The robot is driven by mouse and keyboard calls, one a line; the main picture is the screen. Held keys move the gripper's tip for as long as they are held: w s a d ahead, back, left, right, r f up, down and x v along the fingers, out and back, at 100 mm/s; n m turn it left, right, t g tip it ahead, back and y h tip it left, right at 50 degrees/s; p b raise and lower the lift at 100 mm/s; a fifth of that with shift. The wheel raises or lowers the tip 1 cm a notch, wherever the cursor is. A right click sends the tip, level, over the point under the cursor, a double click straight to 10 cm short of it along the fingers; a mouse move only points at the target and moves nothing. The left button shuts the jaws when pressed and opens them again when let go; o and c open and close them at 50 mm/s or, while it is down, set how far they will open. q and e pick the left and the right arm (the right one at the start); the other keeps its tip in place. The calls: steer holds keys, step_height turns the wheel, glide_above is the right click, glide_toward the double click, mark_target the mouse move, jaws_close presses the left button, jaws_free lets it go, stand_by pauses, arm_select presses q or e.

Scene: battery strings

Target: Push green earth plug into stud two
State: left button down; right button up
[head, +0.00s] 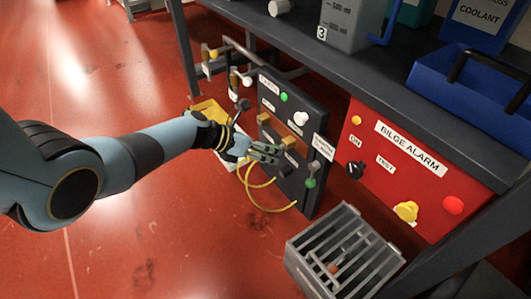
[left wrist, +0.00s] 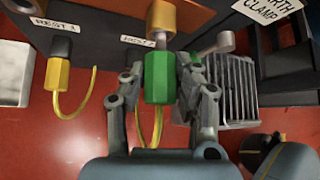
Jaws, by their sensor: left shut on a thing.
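My left gripper (head: 266,152) is at the lower front of the dark panel (head: 305,117). In the left wrist view the gripper (left wrist: 160,80) is shut on the green plug (left wrist: 158,82), one finger on each side. A yellow cable hangs below the plug. A short grey metal pin shows between the plug's upper end and the orange stud block (left wrist: 178,16). Plug and block are roughly in line. I cannot tell how deep the plug sits on the pin. The label beside this block is partly hidden. My right gripper is not in view.
A yellow plug (left wrist: 59,74) with its own cable sits under a label like "REST 1". A grey slatted crate (head: 345,250) stands on the floor right of the panel. The red bilge alarm panel (head: 385,190) is further right. The bench top (head: 385,95) overhangs.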

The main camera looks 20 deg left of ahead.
arm_select(q)
steer(key=shift+w+d, duration=0.5)
steer(key=shift+w, duration=0.35)
steer(key=c, duration=0.9)
jaws_free()
